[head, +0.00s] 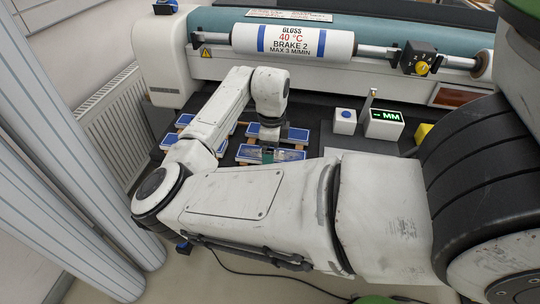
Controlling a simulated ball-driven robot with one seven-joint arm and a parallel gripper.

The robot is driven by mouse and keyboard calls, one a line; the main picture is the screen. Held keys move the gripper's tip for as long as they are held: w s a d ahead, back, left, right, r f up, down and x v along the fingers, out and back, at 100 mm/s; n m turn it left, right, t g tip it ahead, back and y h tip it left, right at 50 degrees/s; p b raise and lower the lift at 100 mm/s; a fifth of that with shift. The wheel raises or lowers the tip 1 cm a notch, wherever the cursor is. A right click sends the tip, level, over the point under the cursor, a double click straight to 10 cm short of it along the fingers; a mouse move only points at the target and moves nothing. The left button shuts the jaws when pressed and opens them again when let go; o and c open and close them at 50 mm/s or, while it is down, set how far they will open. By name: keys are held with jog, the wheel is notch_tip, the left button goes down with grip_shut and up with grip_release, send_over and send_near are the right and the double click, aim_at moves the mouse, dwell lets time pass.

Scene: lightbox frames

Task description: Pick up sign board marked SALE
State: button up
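Several blue sign boards with white borders lie on small wooden supports on the dark bench, among them a left one (185,120), a right one (298,135) and a front one (291,155). Their lettering is too small to read, so I cannot tell which is marked SALE. My gripper (268,152) points down at the front board, near its left part. I cannot tell whether it touches the board or whether its fingers are open. My own arm hides part of the boards and bench.
A laminating machine with a white roll (290,41) stands behind the bench. A radiator (112,125) is at left.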

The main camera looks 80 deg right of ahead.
jog(key=c, duration=1.2)
jog(key=shift+r, duration=0.15)
